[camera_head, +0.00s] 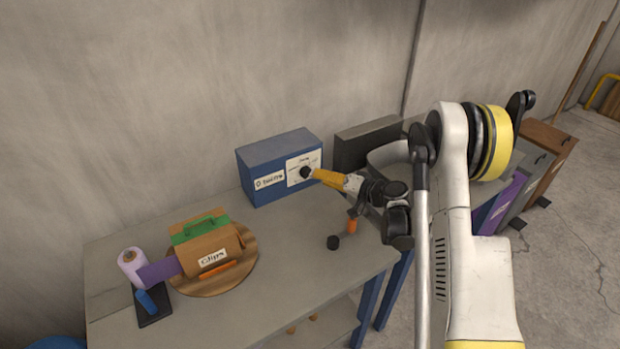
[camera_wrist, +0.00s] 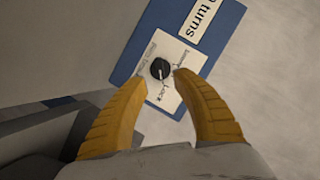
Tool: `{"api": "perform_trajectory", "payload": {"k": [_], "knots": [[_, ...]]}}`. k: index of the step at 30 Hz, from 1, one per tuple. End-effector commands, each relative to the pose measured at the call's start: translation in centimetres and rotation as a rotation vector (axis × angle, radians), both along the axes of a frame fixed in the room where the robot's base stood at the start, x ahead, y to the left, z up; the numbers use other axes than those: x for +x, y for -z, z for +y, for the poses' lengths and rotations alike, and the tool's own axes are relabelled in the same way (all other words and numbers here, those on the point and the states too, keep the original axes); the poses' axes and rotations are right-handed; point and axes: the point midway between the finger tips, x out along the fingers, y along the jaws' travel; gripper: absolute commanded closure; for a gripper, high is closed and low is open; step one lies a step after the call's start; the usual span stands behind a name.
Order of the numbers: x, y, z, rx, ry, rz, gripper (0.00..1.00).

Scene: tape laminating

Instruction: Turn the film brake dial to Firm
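The film brake dial (camera_head: 305,172) is a small black knob on a white plate (camera_head: 305,163) on the front of a blue box (camera_head: 279,155). In the wrist view the dial (camera_wrist: 160,69) has a pale pointer line directed toward the lower part of the plate. The small words around it are too blurred to read surely. My gripper (camera_head: 314,174) is at the front of the box. In the wrist view its yellow fingers (camera_wrist: 160,78) are apart, with the dial in the gap at their tips. Contact with the dial cannot be told.
A grey box (camera_head: 366,143) stands right of the blue box. A small black cylinder (camera_head: 333,242) and an orange piece (camera_head: 351,226) are on the table (camera_head: 250,290) below my gripper.

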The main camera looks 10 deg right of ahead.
Motion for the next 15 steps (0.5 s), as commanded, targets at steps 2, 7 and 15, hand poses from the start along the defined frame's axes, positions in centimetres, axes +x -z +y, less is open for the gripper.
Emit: {"api": "perform_trajectory", "payload": {"k": [2, 7, 15], "knots": [[1.3, 0.8, 1.0, -0.001, -0.002, 0.000, 0.67], [3.4, 1.3, 2.4, -0.001, -0.002, 0.001, 0.67], [4.4, 1.3, 3.1, -0.001, 0.001, 0.001, 0.67]]}}
